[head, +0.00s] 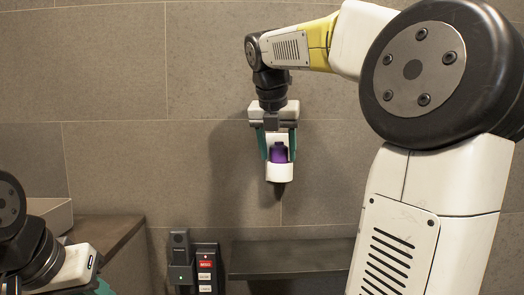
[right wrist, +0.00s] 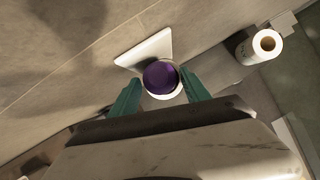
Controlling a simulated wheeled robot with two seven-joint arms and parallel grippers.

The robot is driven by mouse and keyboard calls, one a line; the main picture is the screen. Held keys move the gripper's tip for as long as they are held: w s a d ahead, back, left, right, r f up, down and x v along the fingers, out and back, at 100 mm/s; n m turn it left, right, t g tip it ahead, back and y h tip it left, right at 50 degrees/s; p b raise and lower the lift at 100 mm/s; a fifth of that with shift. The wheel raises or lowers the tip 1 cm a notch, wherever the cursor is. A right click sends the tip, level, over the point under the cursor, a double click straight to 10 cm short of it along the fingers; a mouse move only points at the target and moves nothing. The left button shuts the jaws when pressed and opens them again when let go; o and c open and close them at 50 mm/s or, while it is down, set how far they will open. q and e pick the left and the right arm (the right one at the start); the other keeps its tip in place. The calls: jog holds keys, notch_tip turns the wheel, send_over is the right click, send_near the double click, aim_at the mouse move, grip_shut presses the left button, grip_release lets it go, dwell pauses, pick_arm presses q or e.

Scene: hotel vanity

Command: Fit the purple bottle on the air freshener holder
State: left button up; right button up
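The purple bottle (head: 279,154) sits upright in the white air freshener holder (head: 279,174) on the tiled wall. In the right wrist view I look down on the round purple bottle (right wrist: 160,77), with the white rim of the holder (right wrist: 148,49) around and behind it. My right gripper (head: 278,150) points down over the bottle. Its teal fingers stand on both sides, with a visible gap to the bottle, so it is open. The bottle's lower part is hidden by the holder. My left gripper (head: 104,288) shows only a teal bit at the bottom left edge; its fingertips are out of frame.
A dark wall panel with a red label (head: 206,266) and a grey wall handset (head: 180,262) are below left. A dark shelf (head: 290,257) runs under the holder. The wall around the holder is bare.

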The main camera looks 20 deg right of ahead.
jog(key=shift+s+d, duration=0.1)
jog(key=shift+d, duration=0.1)
jog(key=shift+s+r, duration=0.1)
jog(key=shift+r, duration=0.1)
jog(key=v, duration=0.7)
jog(key=shift+a+r, duration=0.15)
jog(key=shift+a, duration=0.15)
dwell(0.4)
